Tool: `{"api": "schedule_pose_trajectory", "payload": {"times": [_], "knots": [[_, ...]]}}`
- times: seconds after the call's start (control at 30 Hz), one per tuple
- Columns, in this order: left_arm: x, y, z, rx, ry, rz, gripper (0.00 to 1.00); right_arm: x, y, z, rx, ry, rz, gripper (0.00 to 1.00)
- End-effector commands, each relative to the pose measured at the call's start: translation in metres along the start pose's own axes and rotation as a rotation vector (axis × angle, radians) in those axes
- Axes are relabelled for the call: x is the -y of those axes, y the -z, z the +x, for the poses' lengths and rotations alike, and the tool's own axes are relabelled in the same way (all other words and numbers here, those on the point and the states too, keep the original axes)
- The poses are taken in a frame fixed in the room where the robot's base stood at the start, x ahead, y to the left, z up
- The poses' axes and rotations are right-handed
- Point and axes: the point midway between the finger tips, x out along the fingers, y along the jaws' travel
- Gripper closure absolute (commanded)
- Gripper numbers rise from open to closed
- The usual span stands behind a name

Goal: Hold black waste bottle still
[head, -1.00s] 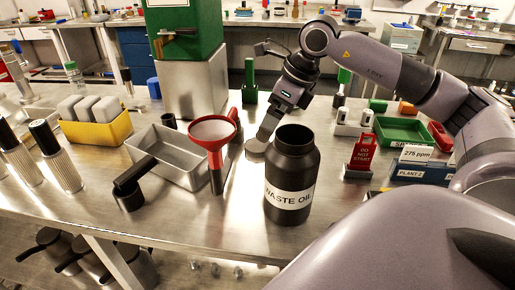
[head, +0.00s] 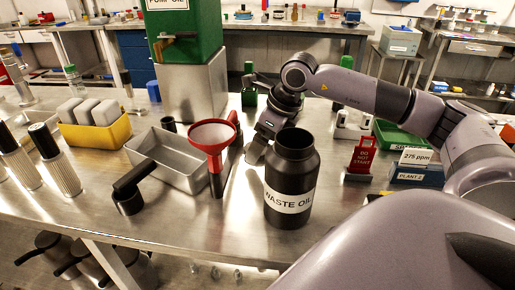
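The black waste bottle (head: 290,180) stands upright and open-topped on the steel bench, with a white "WASTE OIL" label facing me. My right gripper (head: 259,150) is low, just behind and to the left of the bottle's shoulder, pointing down toward the bench. The bottle partly hides it, so I cannot tell whether it touches the bottle or whether its fingers are open or shut. My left gripper is not in view.
A metal tray (head: 180,160) and a black cup-like part with a handle (head: 129,196) lie further left. A red "DO NOT START" tag (head: 363,154) stands to the right. The bench in front of the bottle is clear.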

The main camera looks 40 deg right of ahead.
Motion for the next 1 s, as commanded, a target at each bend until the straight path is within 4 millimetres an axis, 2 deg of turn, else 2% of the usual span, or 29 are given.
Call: {"api": "schedule_pose_trajectory", "payload": {"times": [0.37,0.53,0.57,1.0], "knots": [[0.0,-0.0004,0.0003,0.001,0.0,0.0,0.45,0.0,0.0001,0.0037,0.0,0.0,0.0,0.04],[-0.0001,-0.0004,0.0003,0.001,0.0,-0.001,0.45,0.0,0.0001,0.0035,0.0,0.0,0.0,0.56],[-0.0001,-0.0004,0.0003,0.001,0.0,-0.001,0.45,0.0,0.0001,0.0035,0.0,0.0,0.0,0.62],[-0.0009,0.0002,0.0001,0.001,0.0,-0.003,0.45,0.0002,-0.0014,0.0005,0.001,0.0,0.0,0.62]]}}
